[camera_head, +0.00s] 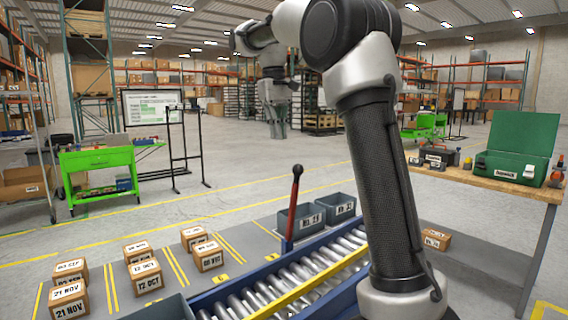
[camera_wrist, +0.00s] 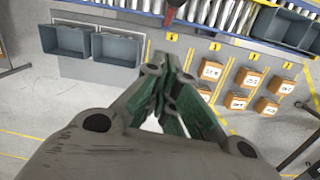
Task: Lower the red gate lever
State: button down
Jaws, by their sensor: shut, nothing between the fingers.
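In the wrist view a dark red piece that looks like the lever's top (camera_wrist: 173,8) shows at the upper edge, beyond my fingertips. My gripper (camera_head: 278,132) hangs in the air, above and behind the lever in the head view, and does not touch it. In the wrist view my gripper (camera_wrist: 166,68) has its green fingers together, with nothing between them.
Two grey bins (camera_head: 301,219) stand behind the conveyor, close to the lever. Several labelled boxes (camera_head: 145,275) sit on the marked floor mat at left. A wooden bench (camera_head: 490,182) with a green case (camera_head: 515,148) is at right. Floor beyond the bins is clear.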

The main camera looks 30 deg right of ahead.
jog(key=s+f, duration=0.4)
jog(key=f, duration=0.4)
jog(key=shift+s+d+f, duration=0.2)
jog(key=shift+d, duration=0.25)
jog(key=shift+s, duration=0.1)
